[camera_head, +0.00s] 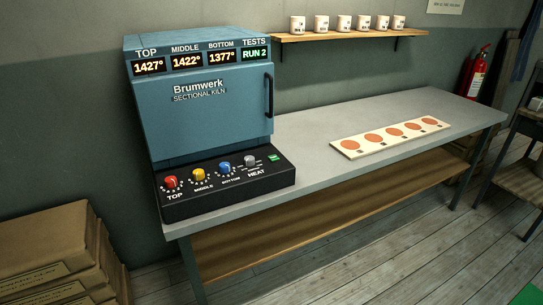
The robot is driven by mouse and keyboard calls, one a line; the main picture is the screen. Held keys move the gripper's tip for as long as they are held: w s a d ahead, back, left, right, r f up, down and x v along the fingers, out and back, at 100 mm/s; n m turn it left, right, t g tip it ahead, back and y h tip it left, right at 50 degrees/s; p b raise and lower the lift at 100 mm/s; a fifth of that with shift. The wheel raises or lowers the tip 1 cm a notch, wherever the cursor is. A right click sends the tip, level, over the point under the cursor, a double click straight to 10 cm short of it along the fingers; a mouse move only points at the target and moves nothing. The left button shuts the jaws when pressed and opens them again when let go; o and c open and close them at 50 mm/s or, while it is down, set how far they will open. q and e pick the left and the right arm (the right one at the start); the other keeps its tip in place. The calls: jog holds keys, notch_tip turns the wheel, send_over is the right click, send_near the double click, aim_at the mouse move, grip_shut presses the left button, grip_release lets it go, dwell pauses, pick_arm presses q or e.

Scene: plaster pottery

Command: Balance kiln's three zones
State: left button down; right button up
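The blue Brumwerk sectional kiln (200,120) stands at the left end of the grey bench, its door shut. Its displays read top 1427° (149,67), middle 1422° (186,62), bottom 1377° (222,57) and tests RUN 2 (254,54). On the black panel (230,192) in front are a red TOP knob (171,182), a yellow MIDDLE knob (198,175), a blue BOTTOM knob (224,168) and a grey HEAT knob (250,161). Neither gripper shows in the head view.
A pale board with several orange discs (391,137) lies on the bench (310,150), right of the kiln. Several white cups (344,23) stand on a wall shelf (340,34). Cardboard boxes (50,250) are at lower left, and a fire extinguisher (473,75) hangs at right.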

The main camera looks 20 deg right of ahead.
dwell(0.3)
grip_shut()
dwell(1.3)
